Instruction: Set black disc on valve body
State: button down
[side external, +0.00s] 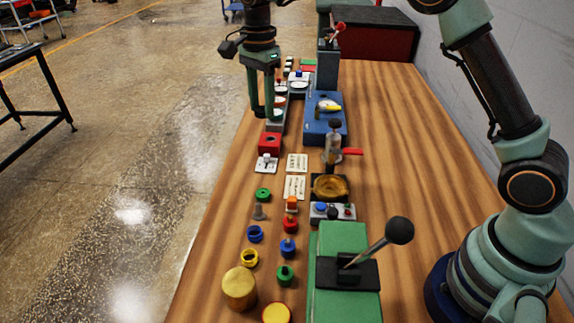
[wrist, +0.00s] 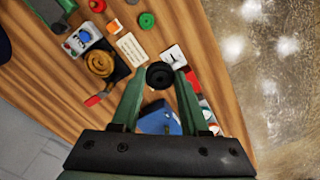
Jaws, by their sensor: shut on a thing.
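The black disc (wrist: 160,75) is a dark ring-like round with a hole in its middle. It sits between the fingertips of my gripper (wrist: 159,82) in the wrist view, and the gripper is shut on it. In the side view my gripper (side external: 261,108) hangs over the table's left edge area, above and behind the red box; the disc there is mostly dark and hard to make out. A grey upright fitting with a red lever (side external: 333,152) looks like the valve body. It stands to the right of my gripper, and its red lever shows in the wrist view (wrist: 97,99).
A red box (side external: 270,142) and a white switch plate (side external: 267,163) stand near my gripper. A blue machine (side external: 328,122) is behind the fitting. A brass coil on a black base (side external: 330,187) is in front of it. Several coloured rings and knobs lie nearer.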

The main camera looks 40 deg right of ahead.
jog(key=shift+s+d+r, duration=0.1)
jog(key=shift+d, duration=0.05)
jog(key=s+d+f, duration=0.4)
jog(key=s+f, duration=0.1)
jog(key=f, duration=0.1)
send_over(329, 189)
notch_tip(329, 189, down, 6)
jog(key=shift+f, duration=1.35)
jog(key=shift+s+f, duration=0.1)
jog(key=shift+f, duration=0.25)
jog(key=shift+f, duration=0.3)
jog(key=shift+f, duration=0.3)
